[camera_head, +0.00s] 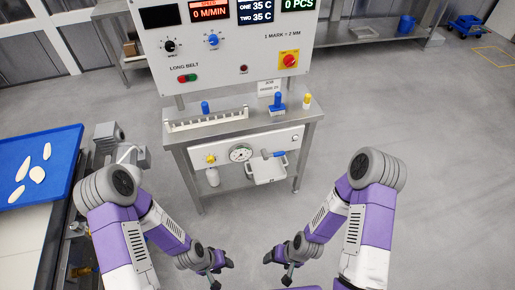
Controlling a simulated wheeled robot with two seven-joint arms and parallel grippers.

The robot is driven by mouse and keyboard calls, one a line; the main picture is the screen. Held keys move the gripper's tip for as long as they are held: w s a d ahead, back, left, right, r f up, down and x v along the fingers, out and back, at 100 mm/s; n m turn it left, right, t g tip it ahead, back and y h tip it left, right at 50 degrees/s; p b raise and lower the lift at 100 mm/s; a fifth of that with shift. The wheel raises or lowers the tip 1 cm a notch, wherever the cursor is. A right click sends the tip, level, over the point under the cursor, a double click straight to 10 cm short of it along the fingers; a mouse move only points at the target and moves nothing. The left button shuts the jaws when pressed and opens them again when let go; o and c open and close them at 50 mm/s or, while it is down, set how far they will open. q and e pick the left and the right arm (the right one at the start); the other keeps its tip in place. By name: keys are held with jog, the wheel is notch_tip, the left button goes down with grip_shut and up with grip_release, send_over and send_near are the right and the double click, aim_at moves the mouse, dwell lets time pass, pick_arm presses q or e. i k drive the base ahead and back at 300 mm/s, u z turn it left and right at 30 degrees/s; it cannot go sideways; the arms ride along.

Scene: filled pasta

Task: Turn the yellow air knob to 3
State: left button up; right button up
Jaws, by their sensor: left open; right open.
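The small yellow air knob (210,158) sits on the white lower panel (223,167) of the steel stand, left of a round dial gauge (240,153). Its setting and any numbers are too small to read. My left gripper (222,272) is open and empty, low in the picture and well in front of the knob. My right gripper (283,271) is open and empty to the right of it, also apart from the stand.
A blue-handled valve (273,154) is right of the gauge. The control box (225,45) stands above, with a red-yellow switch (289,60). A blue tray (60,150) with pale pieces lies left. Floor between my grippers and the stand is clear.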

aim_at(210, 159)
jog(key=u, duration=0.55)
jog(key=k, duration=0.65)
jog(key=u, duration=1)
jog(key=i, duration=0.85)
jog(key=z, duration=0.55)
jog(key=i, duration=0.65)
jog(key=z, duration=0.7)
